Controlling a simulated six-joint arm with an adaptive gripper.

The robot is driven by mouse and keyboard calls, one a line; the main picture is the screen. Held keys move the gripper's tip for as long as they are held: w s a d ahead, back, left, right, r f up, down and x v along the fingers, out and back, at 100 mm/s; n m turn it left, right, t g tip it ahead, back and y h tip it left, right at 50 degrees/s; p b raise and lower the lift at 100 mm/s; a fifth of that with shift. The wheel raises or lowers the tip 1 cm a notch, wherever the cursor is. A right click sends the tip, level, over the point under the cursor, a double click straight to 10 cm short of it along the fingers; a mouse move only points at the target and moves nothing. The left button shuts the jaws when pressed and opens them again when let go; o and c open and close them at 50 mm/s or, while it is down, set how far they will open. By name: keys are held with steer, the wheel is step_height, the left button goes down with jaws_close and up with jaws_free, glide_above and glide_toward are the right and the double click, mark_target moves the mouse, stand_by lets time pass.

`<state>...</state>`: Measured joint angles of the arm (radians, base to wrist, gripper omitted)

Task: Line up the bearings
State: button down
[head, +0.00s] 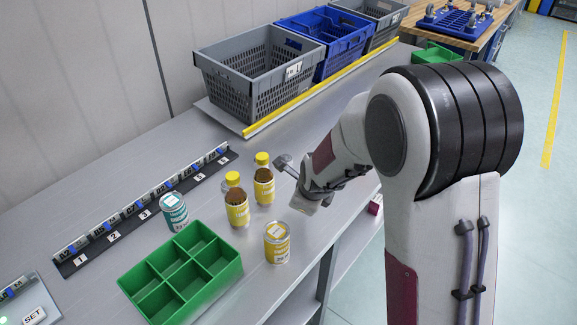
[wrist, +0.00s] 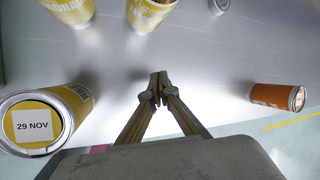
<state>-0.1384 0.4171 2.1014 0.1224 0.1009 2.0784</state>
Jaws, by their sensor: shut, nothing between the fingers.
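My gripper (head: 283,163) is shut and empty. It is above the table beside the two jars, and its closed fingertips show in the wrist view (wrist: 158,84). A dark numbered strip (head: 150,213) along the back of the table holds a row of small grey blocks (head: 128,206) with labels and blue parts. These may be the bearings, but they are too small to tell. My gripper is well apart from the strip, to its right.
Two yellow-lidded jars (head: 236,207) (head: 263,187), a teal can (head: 173,212) and a yellow can (head: 277,243) stand near a green divided tray (head: 215,271). An orange can (wrist: 277,96) is right in the wrist view. Grey (head: 222,89) and blue (head: 350,40) crates stand behind.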

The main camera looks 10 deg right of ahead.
mark_target(286, 158)
steer(key=w+r+m, duration=0.1)
steer(key=m, duration=0.1)
steer(key=w+m+t, duration=0.1)
steer(key=w+m, duration=0.1)
steer(key=w+r+m+t, duration=0.1)
steer(key=w+m, duration=0.1)
steer(key=shift+r, duration=0.35)
steer(key=w+r+m, duration=0.1)
steer(key=m, duration=0.1)
steer(key=shift+w+r+m+t, duration=0.1)
steer(key=shift+w+m+t, duration=0.1)
steer(key=shift+m+t, duration=0.2)
steer(key=shift+w+r+m, duration=0.2)
steer(key=shift+r+m, duration=0.05)
steer(key=shift+m, duration=0.85)
steer(key=shift+w+f, duration=0.1)
steer(key=shift+x, duration=4.85)
steer(key=shift+w+a, duration=0.15)
steer(key=shift+w, duration=0.85)
steer(key=shift+w+a, duration=0.1)
steer(key=shift+w, duration=0.95)
steer(key=shift+w, duration=0.2)
steer(key=shift+w+a, duration=0.2)
steer(key=shift+w, duration=1.45)
